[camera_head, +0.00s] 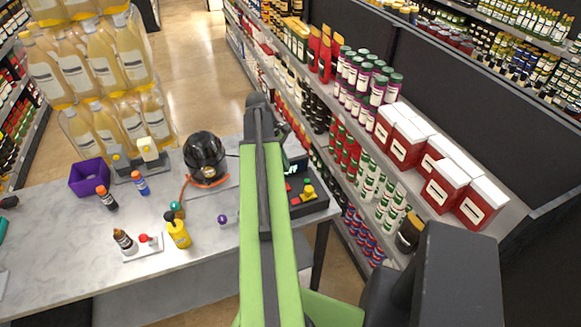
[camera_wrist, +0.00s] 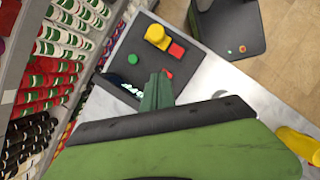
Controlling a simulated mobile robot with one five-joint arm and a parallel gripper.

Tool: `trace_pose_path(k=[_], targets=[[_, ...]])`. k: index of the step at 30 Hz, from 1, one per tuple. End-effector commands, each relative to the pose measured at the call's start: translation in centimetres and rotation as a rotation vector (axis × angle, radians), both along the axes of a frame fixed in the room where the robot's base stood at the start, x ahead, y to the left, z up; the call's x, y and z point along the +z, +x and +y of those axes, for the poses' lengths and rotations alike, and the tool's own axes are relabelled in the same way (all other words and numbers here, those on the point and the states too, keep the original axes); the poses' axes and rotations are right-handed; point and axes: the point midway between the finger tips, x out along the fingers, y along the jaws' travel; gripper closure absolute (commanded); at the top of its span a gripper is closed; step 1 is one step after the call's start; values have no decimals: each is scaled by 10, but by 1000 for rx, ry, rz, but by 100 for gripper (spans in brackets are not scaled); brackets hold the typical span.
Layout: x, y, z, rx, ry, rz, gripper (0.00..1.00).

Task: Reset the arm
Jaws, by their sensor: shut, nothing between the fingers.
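My gripper (camera_wrist: 157,84) shows in the wrist view as green fingers closed together, with nothing between them. It is over or just in front of a dark control box (camera_wrist: 128,50), near its small display. I cannot tell whether it touches the box. In the head view my green arm (camera_head: 262,200) rises from the bottom to a dark joint near the middle. The gripper itself is hidden or not clear there.
The control box (camera_head: 312,207) has red, yellow and green buttons. A marble table (camera_head: 60,240) holds a black dome-shaped device (camera_head: 205,155), a purple bin (camera_head: 88,178), small bottles and a yellow bottle (camera_head: 178,234). Stocked shelves (camera_head: 500,225) stand close on the right.

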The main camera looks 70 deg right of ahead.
Motion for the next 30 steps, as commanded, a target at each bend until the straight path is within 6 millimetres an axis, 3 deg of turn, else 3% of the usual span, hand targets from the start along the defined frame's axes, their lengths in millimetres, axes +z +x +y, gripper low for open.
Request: trace_pose_path(k=[1,5,23,26,29,30], targets=[[21,5,-1,1,0,0,100],[34,12,-1,2,1,-1,100],[32,18,2,6,-1,-3,100],[31,48,20,18,-20,-22,100],[28,107,60,38,-55,-67,100],[27,135,83,46,-69,-89,100]])
